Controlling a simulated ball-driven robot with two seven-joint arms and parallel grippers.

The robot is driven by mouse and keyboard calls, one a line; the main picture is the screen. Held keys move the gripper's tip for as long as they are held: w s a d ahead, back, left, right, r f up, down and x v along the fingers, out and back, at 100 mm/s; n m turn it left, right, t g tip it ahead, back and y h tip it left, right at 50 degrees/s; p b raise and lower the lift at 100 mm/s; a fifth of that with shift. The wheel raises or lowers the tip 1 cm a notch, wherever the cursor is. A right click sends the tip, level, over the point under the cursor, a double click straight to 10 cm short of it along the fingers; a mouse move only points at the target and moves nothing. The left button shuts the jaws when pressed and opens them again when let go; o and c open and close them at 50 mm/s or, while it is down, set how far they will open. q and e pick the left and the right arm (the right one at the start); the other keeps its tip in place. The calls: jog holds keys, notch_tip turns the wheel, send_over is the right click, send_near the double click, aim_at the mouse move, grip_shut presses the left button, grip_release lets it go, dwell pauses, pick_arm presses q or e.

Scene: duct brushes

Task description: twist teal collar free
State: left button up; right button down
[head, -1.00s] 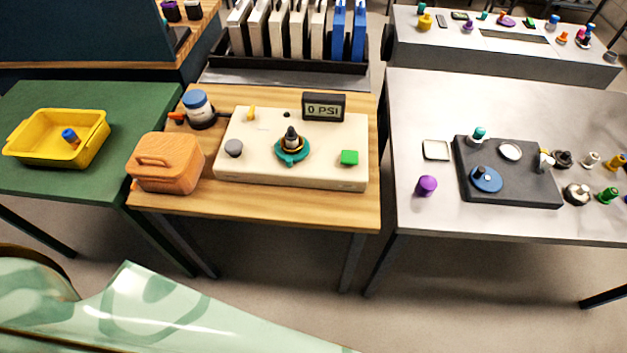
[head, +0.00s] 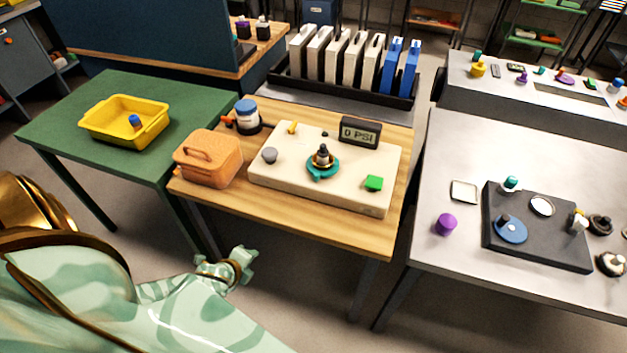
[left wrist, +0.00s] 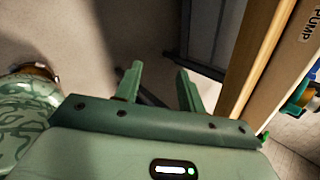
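The teal collar (head: 318,173) is a ring with a small tab, seated around a dark fitting with an orange band on the cream pump box (head: 375,197). The box stands on the wooden table. A teal bit at the right edge of the left wrist view (left wrist: 293,104) may be the collar. My left gripper (head: 243,266) is low in front of the wooden table, well apart from the collar. In the left wrist view its two fingers (left wrist: 158,80) are spread with nothing between them. My right gripper is in neither view.
The wooden table's front edge (head: 290,230) lies between my left gripper and the box. An orange case (head: 208,160) and a blue-lidded jar (head: 247,116) stand left of the box. The gauge (head: 360,132) reads 0 PSI. A yellow bin (head: 125,122) sits on the green table.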

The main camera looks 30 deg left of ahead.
pick_arm(q)
jog(key=w+d+r+m+t, duration=0.3)
jog(key=w+r+m, duration=0.45)
jog(key=r, duration=0.35)
jog(key=m+t, duration=0.3)
jog(key=m, duration=0.6)
send_near(315, 178)
jog(key=shift+h, duration=0.4)
jog(key=b+x, duration=0.1)
jog(key=x, duration=0.1)
jog(key=b+x, duration=0.2)
jog(key=x, duration=0.1)
jog(key=b+x, duration=0.1)
jog(key=x, duration=0.1)
jog(key=shift+w+a+f, duration=0.1)
jog(key=shift+w+a, duration=0.1)
jog(key=shift+a, duration=0.1)
jog(key=shift+w+f+b, duration=0.1)
jog(key=shift+w+b, duration=0.25)
jog(key=shift+w, duration=0.1)
grip_shut()
